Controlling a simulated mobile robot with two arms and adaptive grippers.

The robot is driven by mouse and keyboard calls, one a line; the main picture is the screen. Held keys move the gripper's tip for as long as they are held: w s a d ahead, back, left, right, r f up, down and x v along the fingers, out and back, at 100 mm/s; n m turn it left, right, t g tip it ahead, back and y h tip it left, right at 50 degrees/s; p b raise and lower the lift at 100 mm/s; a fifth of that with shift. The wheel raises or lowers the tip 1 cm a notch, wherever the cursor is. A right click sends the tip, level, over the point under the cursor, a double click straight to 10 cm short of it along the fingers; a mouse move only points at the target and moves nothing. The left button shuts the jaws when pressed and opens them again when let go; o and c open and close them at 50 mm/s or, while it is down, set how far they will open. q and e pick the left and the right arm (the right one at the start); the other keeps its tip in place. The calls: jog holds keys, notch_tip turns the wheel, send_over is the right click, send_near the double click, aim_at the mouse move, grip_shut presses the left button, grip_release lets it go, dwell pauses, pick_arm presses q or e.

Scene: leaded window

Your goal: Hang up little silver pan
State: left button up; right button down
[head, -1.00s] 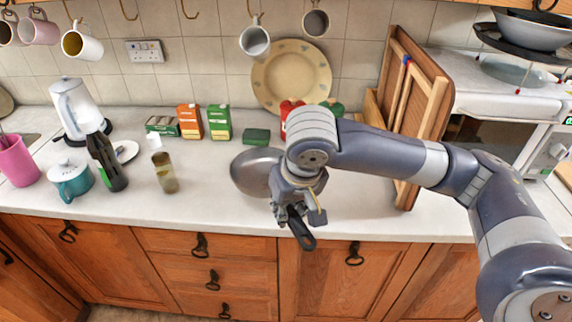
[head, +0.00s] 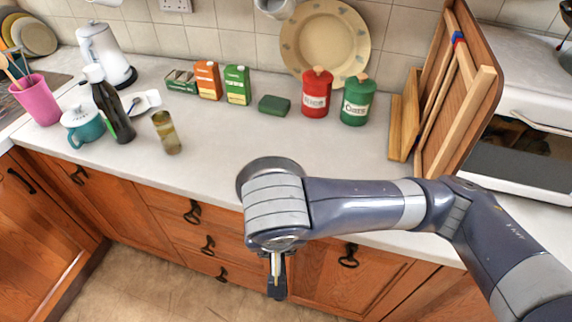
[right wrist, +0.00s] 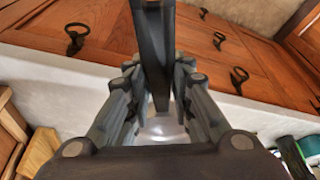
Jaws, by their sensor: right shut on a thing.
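The little silver pan (head: 252,172) is mostly hidden behind my right wrist in the head view; only its curved grey rim shows above the wrist, over the counter's front edge. Its dark handle (head: 276,291) points down below my right gripper (head: 277,266). In the right wrist view the black handle (right wrist: 154,50) runs between the fingers of my right gripper (right wrist: 160,95), which is shut on it. A bit of the pan's shiny silver surface (right wrist: 164,128) shows beyond the fingers. My left gripper is not in view. No hook shows now.
A cream plate (head: 325,45) leans on the tiled wall beside red (head: 316,95) and green (head: 357,100) canisters. Wooden boards (head: 455,95) stand at the right. A dark bottle (head: 112,108) and glass jar (head: 166,133) stand left. The middle of the counter (head: 215,150) is clear.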

jog(key=shift+s+a+f, duration=0.15)
jog(key=shift+s+a, duration=0.15)
jog(key=shift+a, duration=0.1)
jog(key=w, duration=0.2)
jog(key=shift+w+d+f+b, duration=0.2)
jog(key=shift+w+d+b, duration=0.1)
jog(key=shift+d+b, duration=0.1)
jog(key=w+d, duration=0.1)
jog(key=w, duration=0.3)
jog(key=w+d+p, duration=0.1)
jog(key=w, duration=0.3)
jog(key=w+d+p, duration=0.1)
jog(key=w, duration=0.3)
jog(key=shift+d+f, duration=0.35)
jog(key=shift+f, duration=0.05)
jog(key=shift+w+f, duration=0.15)
jog(key=shift+f, duration=0.05)
notch_tip(320, 180, down, 3)
jog(key=shift+r+p, duration=0.1)
jog(key=shift+p, duration=0.4)
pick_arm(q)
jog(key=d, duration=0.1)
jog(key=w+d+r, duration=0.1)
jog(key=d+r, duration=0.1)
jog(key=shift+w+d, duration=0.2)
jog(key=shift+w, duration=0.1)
pick_arm(e)
jog(key=shift+f, duration=0.25)
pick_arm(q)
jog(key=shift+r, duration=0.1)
